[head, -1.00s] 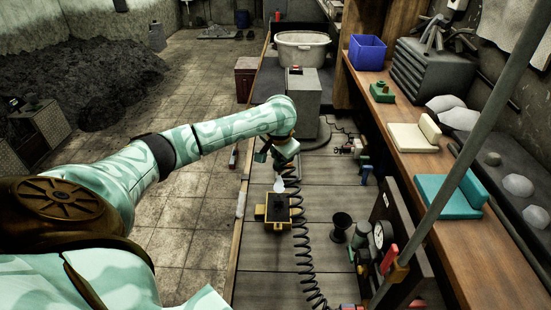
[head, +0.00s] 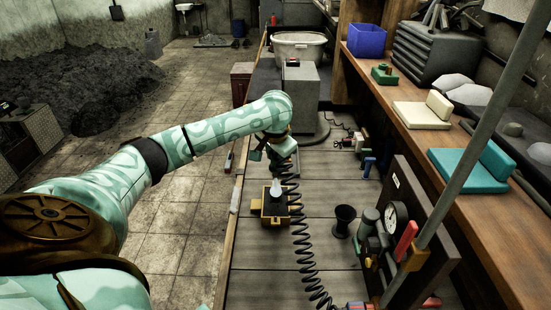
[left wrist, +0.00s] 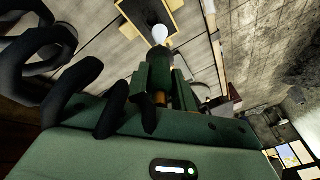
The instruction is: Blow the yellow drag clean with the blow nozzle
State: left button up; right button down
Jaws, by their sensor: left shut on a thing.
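The yellow drag (head: 257,205) sits on the grey plank bench in the middle of the head view, with a dark inside. Its yellow-edged frame also shows at the top of the left wrist view. My left gripper (head: 281,160) is just beyond and above the drag, pointing down. It is shut on the blow nozzle (left wrist: 160,72), which stands between the dark fingers in the left wrist view. A white bulb or plume (head: 277,188) at the nozzle's end hangs over the far part of the drag. Whether it touches the drag cannot be told. My right gripper is not in view.
A black coiled hose (head: 302,245) runs from the nozzle down the bench, right beside the drag. A black cup (head: 344,218) and a pressure gauge (head: 397,216) stand to the right. A grey block (head: 288,95) stands beyond the gripper. The bench's left side is mostly clear.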

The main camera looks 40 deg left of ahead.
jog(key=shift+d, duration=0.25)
